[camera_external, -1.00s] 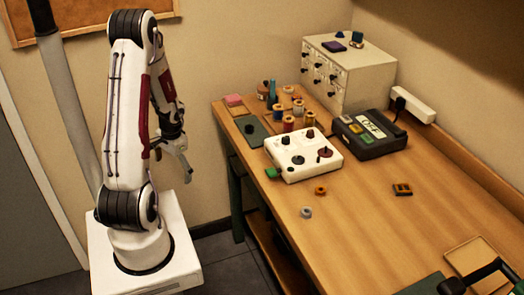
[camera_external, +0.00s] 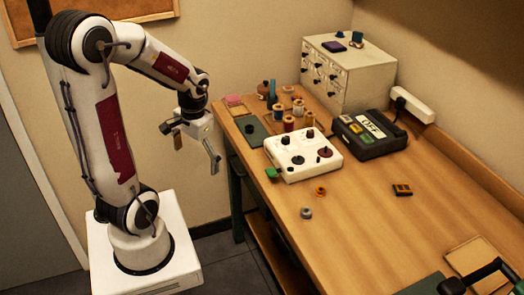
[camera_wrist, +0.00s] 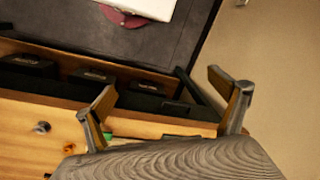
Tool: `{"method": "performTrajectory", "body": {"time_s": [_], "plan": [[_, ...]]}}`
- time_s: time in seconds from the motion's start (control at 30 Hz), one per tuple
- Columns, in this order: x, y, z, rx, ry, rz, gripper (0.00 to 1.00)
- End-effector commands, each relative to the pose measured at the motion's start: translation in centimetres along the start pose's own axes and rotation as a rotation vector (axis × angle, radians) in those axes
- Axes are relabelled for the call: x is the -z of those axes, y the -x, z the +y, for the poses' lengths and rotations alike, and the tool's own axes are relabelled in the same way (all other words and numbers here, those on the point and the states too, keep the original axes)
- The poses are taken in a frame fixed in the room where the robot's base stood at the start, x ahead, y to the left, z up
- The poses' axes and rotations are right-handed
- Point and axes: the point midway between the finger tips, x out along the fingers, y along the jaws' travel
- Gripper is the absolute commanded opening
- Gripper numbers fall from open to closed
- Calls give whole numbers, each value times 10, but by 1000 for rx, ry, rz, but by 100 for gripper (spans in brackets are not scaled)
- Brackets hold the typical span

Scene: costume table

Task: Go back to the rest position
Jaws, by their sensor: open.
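My gripper (camera_external: 196,154) hangs in the air left of the wooden table (camera_external: 365,230), beyond its left edge. Its two fingers are spread wide apart. In the wrist view my gripper (camera_wrist: 162,84) shows nothing between its fingertips. My arm is bent, with its upper link leaning back to the left and its forearm reaching right.
A white control box (camera_external: 303,168), a green mat (camera_external: 251,131) and several spools stand on the table's far left part. A black case (camera_external: 370,140) and a drawer cabinet (camera_external: 350,78) are behind. A tan tray (camera_external: 478,258) lies front right. The table's middle is mostly clear.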

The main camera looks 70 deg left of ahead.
Motion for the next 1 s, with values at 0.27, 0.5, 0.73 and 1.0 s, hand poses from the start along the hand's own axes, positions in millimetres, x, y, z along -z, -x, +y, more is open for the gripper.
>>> {"method": "performTrajectory", "body": {"time_s": [0.27, 0.5, 0.73, 1.0], "plan": [[-19, 40, 46, -52, -62, 67, 96], [-36, 70, 80, -101, -137, 143, 96], [-48, 98, 109, -151, -224, 253, 96], [-64, 132, 137, -203, -356, 398, 96]]}}
